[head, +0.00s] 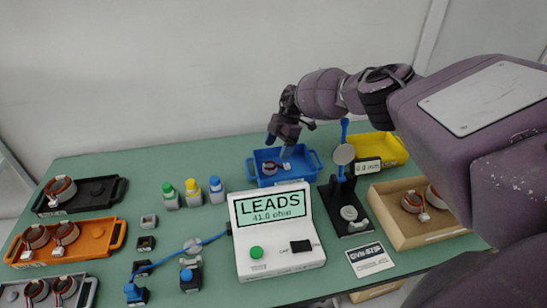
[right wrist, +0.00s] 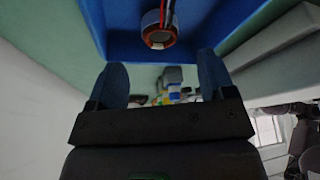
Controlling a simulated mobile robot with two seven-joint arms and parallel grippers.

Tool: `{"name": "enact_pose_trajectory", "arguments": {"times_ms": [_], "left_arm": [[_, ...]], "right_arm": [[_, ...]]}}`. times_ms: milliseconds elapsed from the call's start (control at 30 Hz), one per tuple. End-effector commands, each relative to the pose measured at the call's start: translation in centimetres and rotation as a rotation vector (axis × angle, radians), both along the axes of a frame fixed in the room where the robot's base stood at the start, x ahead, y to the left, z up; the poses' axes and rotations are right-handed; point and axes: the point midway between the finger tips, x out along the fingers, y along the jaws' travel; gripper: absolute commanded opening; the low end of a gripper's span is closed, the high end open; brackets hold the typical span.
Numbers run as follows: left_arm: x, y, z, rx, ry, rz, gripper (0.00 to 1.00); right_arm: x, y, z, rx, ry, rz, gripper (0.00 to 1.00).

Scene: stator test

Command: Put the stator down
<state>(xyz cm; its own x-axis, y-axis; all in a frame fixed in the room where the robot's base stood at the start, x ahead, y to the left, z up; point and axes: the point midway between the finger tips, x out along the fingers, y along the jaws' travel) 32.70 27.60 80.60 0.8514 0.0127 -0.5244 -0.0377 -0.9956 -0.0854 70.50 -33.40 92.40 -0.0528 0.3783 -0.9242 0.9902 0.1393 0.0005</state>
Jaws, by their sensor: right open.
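A stator (head: 269,167) with a copper-brown ring and a white connector lies in the blue tray (head: 318,163) at the back middle of the table. My right gripper (head: 283,152) is above that tray, fingers pointing down, open and empty. In the right wrist view the stator (right wrist: 158,38) with its red and dark leads sits in the blue tray (right wrist: 205,25), beyond and apart from the two spread blue fingers (right wrist: 162,80). My left gripper is not in view.
More stators lie in the black tray (head: 110,192), orange tray (head: 117,234), grey tray (head: 90,288) and cardboard box (head: 400,236). The LEADS meter (head: 280,262) stands in front of the blue tray. A gauge stand (head: 343,155) is close on its right, a yellow bin (head: 390,150) beyond.

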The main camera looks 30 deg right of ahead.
Motion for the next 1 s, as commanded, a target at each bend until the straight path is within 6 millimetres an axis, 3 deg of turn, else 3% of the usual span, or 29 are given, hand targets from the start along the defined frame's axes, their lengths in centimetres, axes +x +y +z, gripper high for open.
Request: {"name": "enact_pose_trajectory", "arguments": {"times_ms": [100,300,1000], "left_arm": [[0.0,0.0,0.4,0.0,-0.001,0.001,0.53],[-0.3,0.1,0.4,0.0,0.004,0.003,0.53],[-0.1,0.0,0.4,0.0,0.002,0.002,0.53]], "right_arm": [[0.1,-0.8,2.1,0.0,-0.001,0.0,0.76],[0.2,-1.6,3.8,0.0,0.001,-0.001,0.76],[0.2,-1.7,4.3,0.0,0.001,0.0,0.76]]}}
